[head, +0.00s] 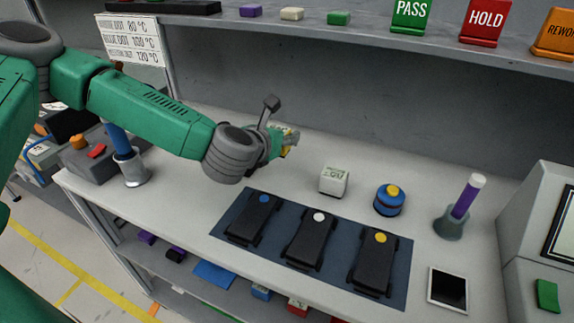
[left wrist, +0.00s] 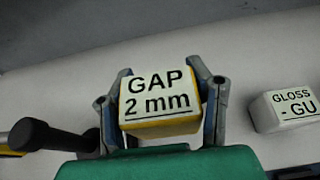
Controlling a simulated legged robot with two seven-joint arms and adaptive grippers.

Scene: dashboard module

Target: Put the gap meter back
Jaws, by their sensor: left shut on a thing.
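The gap meter (left wrist: 160,104) is a small white and yellow block whose face reads "GAP 2 mm" in the left wrist view. My left gripper (left wrist: 160,95) is shut on it, with a grey finger on each side. In the head view my left gripper (head: 287,140) is over the back part of the bench, and the meter (head: 290,137) shows only partly at its fingers. I cannot tell whether the meter touches the bench. My right gripper is not in view.
A white gloss meter (head: 334,181) and a blue round device with a yellow top (head: 389,199) stand right of the gripper. A dark mat (head: 232,213) holds three black modules. A purple-handled tool stands in a holder (head: 452,222). The bench's back strip (head: 390,150) is clear.

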